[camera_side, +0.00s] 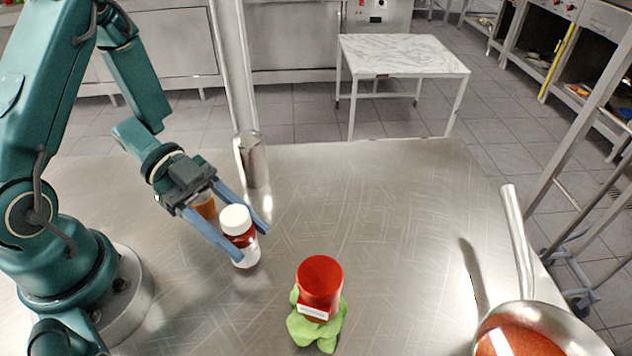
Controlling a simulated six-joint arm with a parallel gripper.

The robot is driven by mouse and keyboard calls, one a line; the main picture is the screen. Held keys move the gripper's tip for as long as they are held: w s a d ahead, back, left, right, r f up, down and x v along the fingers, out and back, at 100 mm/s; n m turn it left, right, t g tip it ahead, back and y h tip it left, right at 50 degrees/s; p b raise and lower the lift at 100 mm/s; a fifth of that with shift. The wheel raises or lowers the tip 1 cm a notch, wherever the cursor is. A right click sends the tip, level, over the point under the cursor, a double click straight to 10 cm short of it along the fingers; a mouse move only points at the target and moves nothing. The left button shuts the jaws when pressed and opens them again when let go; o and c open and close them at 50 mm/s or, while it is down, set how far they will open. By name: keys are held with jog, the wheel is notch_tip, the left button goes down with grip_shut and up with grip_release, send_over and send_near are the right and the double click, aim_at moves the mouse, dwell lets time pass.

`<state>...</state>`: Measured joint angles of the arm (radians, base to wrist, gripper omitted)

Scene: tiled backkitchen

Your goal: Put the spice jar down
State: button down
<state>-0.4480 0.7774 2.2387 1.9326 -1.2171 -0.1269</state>
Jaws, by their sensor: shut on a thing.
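The spice jar (238,221) has a white cap, a red band and a pale lower part. It stands about upright between the two blue fingers of my gripper (252,245). My gripper reaches in from the upper left and is shut on the jar, with a fingertip on each side of its lower part. The jar's base is at or very near the steel table (390,215); I cannot tell whether it touches. The fingers hide part of the jar's sides.
An orange-brown container (204,206) is partly hidden behind my gripper. A steel cylinder (250,160) stands at the table's back edge. A red can (320,285) with a crumpled green cloth (318,333) is in front. A pan of red sauce (545,325) is at right. The table's middle is clear.

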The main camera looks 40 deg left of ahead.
jog(key=shift+f, duration=0.25)
jog(key=shift+c, duration=1.4)
grip_release()
jog(key=shift+a+r, duration=0.25)
jog(key=v, duration=1.1)
jog(key=shift+a, duration=0.25)
